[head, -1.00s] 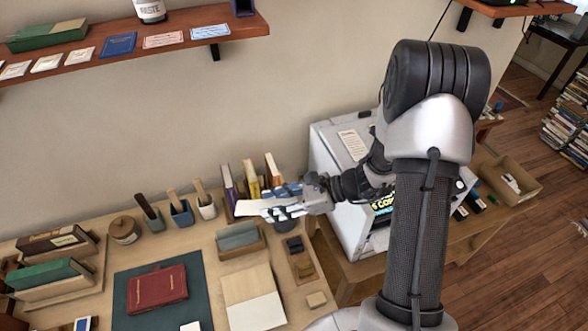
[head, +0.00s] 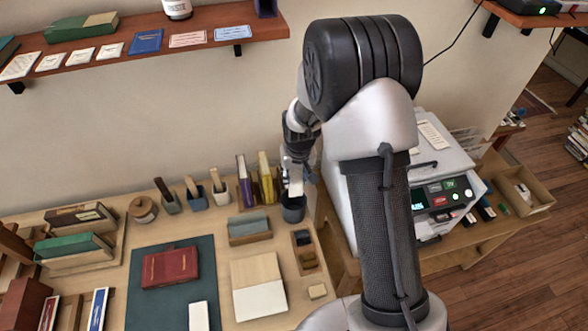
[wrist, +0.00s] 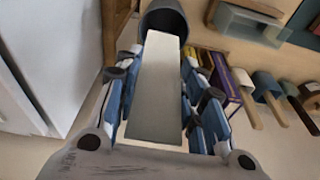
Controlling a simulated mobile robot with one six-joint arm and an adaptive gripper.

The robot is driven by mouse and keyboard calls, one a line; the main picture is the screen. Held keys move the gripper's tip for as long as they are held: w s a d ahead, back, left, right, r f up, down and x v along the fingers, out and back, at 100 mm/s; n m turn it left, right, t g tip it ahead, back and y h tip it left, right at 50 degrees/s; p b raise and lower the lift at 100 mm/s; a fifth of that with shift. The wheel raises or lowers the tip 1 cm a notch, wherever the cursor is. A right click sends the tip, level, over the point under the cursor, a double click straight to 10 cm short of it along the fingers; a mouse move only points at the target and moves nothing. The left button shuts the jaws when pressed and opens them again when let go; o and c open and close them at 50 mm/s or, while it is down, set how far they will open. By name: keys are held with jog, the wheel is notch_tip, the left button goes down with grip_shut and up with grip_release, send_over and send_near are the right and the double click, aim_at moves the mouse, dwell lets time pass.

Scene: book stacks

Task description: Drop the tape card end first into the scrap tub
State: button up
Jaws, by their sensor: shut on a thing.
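My gripper (head: 298,165) is shut on the tape card, a pale white strip (head: 296,183). The card now hangs lengthwise, pointing down, with its lower end at the mouth of the scrap tub, a dark blue-grey round tub (head: 293,209) on the table. In the wrist view, the card (wrist: 158,85) lies between the blue fingers of my gripper (wrist: 158,95), its far end overlapping the opening of the tub (wrist: 165,14). I cannot tell whether that end is just above the rim or inside. My arm partly hides the gripper in the head view.
Upright books (head: 265,177) stand just left of the tub. A grey-white machine (head: 440,165) stands close on the right. A red book (head: 170,267) rests on a green mat further left.

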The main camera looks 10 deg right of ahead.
aim_at(294, 187)
jog(key=shift+w+a+r, duration=0.15)
jog(key=shift+w+r, duration=0.1)
jog(key=shift+w, duration=0.2)
jog(key=shift+n, duration=0.3)
jog(key=b+x, duration=0.2)
jog(key=x, duration=0.1)
jog(key=s+b+x, duration=0.1)
jog(key=b+x, duration=0.2)
jog(key=s+b+x, duration=0.1)
jog(key=b+x, duration=0.1)
jog(key=x, duration=0.1)
jog(key=shift+f, duration=0.35)
jog(key=o, duration=0.8)
jog(key=shift+r, duration=0.15)
jog(key=shift+w+r+p+v, duration=0.1)
jog(key=shift+w+p+v, duration=0.25)
jog(key=shift+p+v, duration=0.95)
jog(key=shift+w+r+p+v, duration=0.1)
jog(key=shift+w+p+v, duration=0.4)
jog(key=shift+v, duration=1.45)
jog(key=shift+w+p+v, duration=0.15)
jog(key=shift+p+v, duration=1.05)
jog(key=shift+v, duration=0.4)
